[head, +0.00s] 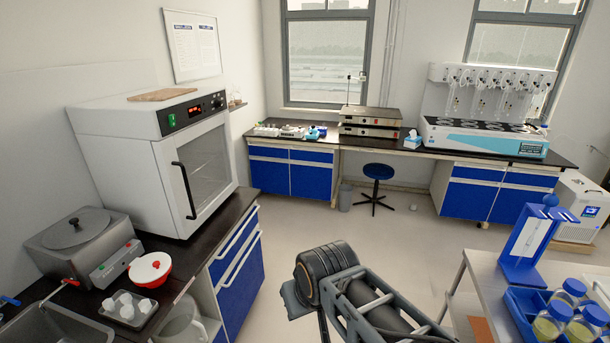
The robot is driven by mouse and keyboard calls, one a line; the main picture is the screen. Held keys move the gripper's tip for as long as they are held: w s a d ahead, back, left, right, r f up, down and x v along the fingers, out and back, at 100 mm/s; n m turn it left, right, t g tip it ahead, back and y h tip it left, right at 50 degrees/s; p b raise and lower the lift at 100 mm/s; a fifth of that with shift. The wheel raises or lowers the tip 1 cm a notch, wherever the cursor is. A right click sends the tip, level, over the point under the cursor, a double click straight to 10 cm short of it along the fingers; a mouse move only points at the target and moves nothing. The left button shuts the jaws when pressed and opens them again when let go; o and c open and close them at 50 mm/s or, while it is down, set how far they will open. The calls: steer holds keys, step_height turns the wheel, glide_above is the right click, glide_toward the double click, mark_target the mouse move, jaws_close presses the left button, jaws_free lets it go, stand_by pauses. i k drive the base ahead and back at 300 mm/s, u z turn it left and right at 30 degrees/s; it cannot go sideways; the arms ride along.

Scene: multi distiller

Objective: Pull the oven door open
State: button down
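The white oven (130,170) stands on the dark counter at the left in the head view. Its door (208,165) has a glass window and appears shut. A black curved handle (184,190) runs upright along the door's left side. A control panel (194,109) with a red display and a green switch sits above the door. My arm (350,295) enters from the lower right, with a dark joint over the floor, to the right of the oven and apart from it. My gripper's fingers cannot be made out.
A metal water bath (84,245), a red-and-white bowl (150,269) and a tray (128,309) of white pieces share the oven's counter. A cart (478,290) with bottles stands at the right. The floor (300,226) between is clear up to a blue stool (377,173).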

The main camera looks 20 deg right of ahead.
mark_target(197, 166)
steer(key=z, duration=0.15)
steer(key=i, duration=0.85)
steer(key=u, duration=0.85)
steer(key=i, duration=0.45)
steer(key=u, duration=0.4)
